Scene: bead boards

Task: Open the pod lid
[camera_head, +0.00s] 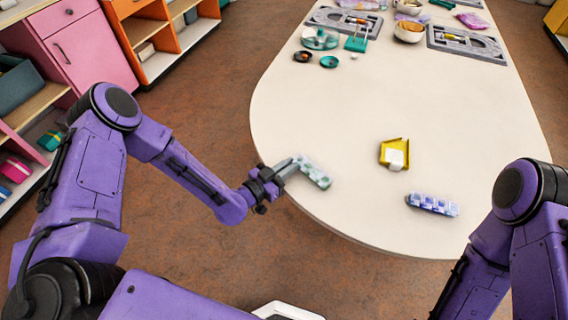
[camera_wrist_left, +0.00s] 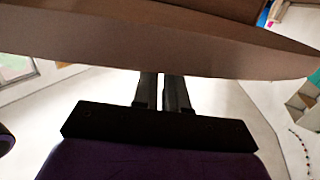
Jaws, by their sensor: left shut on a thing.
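A pale green and white bead pod strip (camera_head: 314,173) with several compartments lies at the table's near left edge. My left gripper (camera_head: 294,163) reaches over that edge and is shut on the pod's upper left end. In the left wrist view the two fingers (camera_wrist_left: 164,92) are close together, and the pod is not visible there. Whether any of its lids is raised is too small to tell. A second pod strip (camera_head: 432,204), blue and lilac with pale squares, lies at the near right, apart from both arms. My right gripper is out of view; only my right arm shows.
A yellow tray with a white piece (camera_head: 394,155) sits between the pods. The cream table (camera_head: 330,115) is clear around its middle. Dark and teal small dishes (camera_head: 328,62), grey boards (camera_head: 466,44) and bowls (camera_head: 408,31) stand at the far end. The table edge (camera_wrist_left: 150,50) crosses the wrist view.

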